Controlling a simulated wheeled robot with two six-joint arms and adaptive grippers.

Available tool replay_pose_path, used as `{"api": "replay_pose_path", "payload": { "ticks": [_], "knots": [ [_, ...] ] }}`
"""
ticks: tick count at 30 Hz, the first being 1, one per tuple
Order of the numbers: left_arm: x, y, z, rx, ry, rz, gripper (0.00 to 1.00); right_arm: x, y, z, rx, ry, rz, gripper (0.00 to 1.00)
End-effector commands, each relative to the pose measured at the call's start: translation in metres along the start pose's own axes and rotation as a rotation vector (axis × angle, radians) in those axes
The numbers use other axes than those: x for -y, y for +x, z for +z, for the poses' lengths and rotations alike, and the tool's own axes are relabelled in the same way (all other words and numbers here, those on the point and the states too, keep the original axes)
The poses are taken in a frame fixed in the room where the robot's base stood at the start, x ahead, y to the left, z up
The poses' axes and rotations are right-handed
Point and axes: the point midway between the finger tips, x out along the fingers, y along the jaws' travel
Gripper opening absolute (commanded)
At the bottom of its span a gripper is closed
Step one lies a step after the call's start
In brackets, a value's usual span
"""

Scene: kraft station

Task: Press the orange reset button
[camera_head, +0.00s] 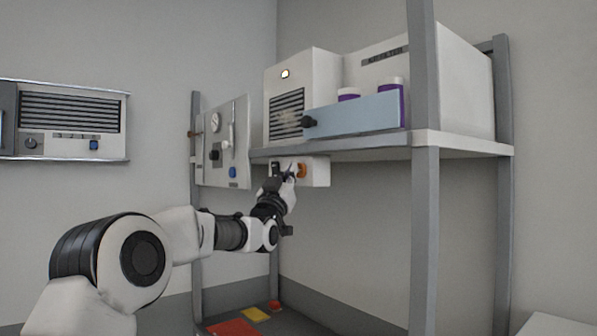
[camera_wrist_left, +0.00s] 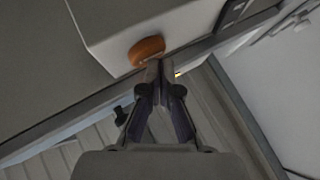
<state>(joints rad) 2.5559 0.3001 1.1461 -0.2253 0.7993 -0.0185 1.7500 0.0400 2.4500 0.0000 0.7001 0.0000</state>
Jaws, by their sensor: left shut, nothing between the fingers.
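The orange reset button (camera_head: 302,170) is on the front of a small white box (camera_head: 319,173) under the shelf. In the left wrist view the orange button (camera_wrist_left: 146,50) is on the face of the white box (camera_wrist_left: 110,28). My left gripper (camera_head: 291,172) is shut and empty, its fingertips just left of the button in the head view. In the left wrist view the shut fingertips (camera_wrist_left: 157,70) are right by the button's lower edge; I cannot tell whether they touch it. My right gripper is not in view.
The grey shelf (camera_head: 465,146) with metal posts bears a vented white unit (camera_head: 317,66) and a light blue drawer-like front (camera_head: 355,116). A panel (camera_head: 240,130) with a gauge hangs at the left of it. Red and yellow pieces lie low on a dark surface.

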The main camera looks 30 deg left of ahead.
Motion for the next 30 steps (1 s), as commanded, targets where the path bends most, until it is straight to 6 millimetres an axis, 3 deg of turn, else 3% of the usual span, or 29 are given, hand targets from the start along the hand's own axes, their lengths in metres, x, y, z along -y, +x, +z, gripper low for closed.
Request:
{"api": "replay_pose_path", "payload": {
  "ticks": [24, 30],
  "knots": [
    [-0.0037, 0.0046, 0.0043, 0.001, 0.0, 0.0, 0.0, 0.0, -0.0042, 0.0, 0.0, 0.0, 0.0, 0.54],
    [-0.0004, -0.001, 0.0028, 0.0, 0.0, 0.0, 0.0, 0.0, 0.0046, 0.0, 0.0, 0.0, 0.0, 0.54]
  ]
}}
